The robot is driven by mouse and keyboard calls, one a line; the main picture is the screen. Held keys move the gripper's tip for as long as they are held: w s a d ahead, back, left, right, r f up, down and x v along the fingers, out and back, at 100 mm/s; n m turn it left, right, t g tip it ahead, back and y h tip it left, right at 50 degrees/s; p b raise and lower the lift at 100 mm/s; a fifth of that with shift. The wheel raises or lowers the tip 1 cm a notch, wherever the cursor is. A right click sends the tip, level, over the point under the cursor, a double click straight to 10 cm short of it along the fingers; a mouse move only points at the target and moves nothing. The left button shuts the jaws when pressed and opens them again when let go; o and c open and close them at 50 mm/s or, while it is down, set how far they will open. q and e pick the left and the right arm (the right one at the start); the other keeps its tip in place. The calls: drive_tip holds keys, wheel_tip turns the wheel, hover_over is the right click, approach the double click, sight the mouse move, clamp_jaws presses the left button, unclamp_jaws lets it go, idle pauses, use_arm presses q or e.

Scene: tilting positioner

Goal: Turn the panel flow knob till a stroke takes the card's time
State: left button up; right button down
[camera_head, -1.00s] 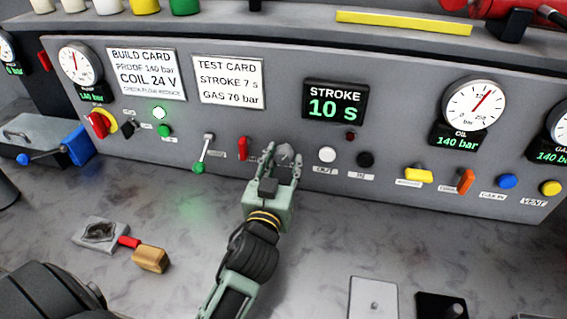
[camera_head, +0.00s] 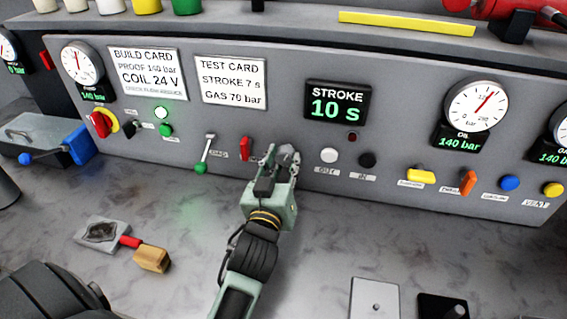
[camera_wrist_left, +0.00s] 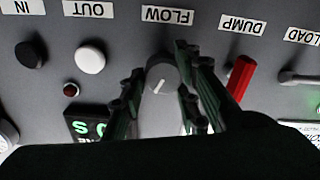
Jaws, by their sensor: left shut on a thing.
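The grey flow knob (camera_wrist_left: 161,74) with a white pointer line sits under the FLOW label (camera_wrist_left: 167,15) in the left wrist view, which shows the panel upside down. My left gripper (camera_wrist_left: 158,92) has its fingers on both sides of the knob and is shut on it. In the head view my left gripper (camera_head: 278,160) reaches the panel (camera_head: 300,187), and the knob (camera_head: 287,153) is partly hidden by the fingers. The stroke display (camera_head: 337,102) reads 10 s. The test card (camera_head: 232,82) reads stroke 7 s, gas 70 bar. My right gripper is not in view.
The white OUT button (camera_head: 329,155) and black IN button (camera_head: 367,160) are right of the knob. The red dump lever (camera_head: 246,147) is close on the left. The oil gauge (camera_head: 476,105) reads 140 bar.

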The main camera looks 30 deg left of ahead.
use_arm(q)
drive_tip(key=o, duration=1)
drive_tip(key=shift+d+f, duration=0.1)
drive_tip(key=shift+d, duration=0.2)
drive_tip(key=shift+a, duration=0.1)
drive_tip(key=shift+r, duration=0.45)
wheel_tip(320, 180, up, 9)
drive_tip(key=shift+w+r, duration=0.1)
